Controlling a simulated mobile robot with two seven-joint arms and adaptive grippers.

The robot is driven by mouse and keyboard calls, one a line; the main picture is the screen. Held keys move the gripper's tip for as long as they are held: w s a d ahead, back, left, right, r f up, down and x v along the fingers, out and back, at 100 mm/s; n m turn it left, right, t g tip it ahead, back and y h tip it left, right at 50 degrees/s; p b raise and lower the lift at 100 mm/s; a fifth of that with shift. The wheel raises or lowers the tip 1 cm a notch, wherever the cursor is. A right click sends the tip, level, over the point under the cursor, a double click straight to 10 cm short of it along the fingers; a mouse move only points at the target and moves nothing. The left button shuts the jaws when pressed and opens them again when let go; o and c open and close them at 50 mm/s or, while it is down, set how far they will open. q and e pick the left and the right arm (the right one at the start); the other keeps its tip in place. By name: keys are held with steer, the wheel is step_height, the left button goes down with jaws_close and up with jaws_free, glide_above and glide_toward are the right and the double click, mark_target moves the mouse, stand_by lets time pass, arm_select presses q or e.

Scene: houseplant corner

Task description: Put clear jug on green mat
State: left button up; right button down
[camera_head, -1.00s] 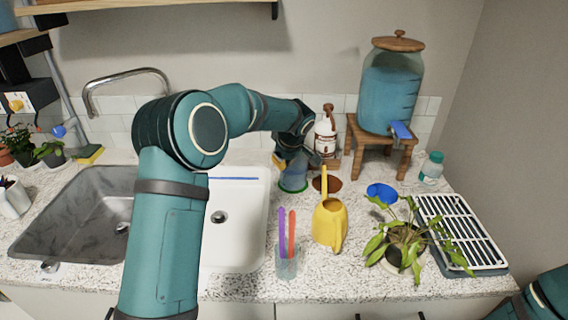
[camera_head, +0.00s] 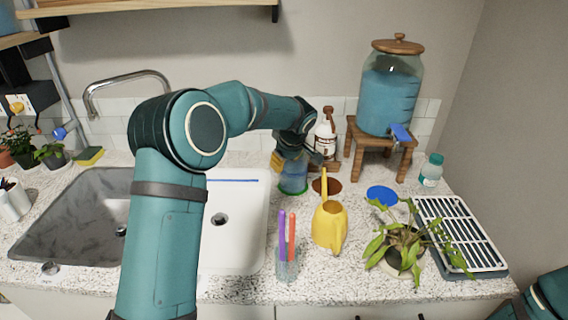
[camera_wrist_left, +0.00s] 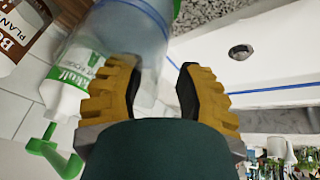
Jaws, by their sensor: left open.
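The clear jug (camera_head: 294,178) is a see-through bluish vessel standing upright at the back of the counter, right of the white sink. A green rim of the green mat (camera_head: 293,193) shows around its foot, so it appears to stand on the mat. My left gripper (camera_head: 292,152) is at the jug's upper part and hides some of it. In the left wrist view, the jug (camera_wrist_left: 128,32) is ahead of the open yellow-padded fingers, nearer the left finger; I cannot tell whether they touch. My right gripper is outside the frames.
A white brown-labelled bottle (camera_head: 325,138) stands close behind the jug. A yellow watering can (camera_head: 329,226), a cup with coloured sticks (camera_head: 287,264), a brown disc (camera_head: 327,185) and a blue disc (camera_head: 382,195) are nearby. A large dispenser (camera_head: 389,95) stands on a wooden stool.

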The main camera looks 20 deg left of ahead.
arm_select(q)
steer(key=p+v, duration=0.1)
steer(key=v, duration=0.9)
steer(key=shift+r, duration=0.25)
steer(key=shift+s, duration=0.2)
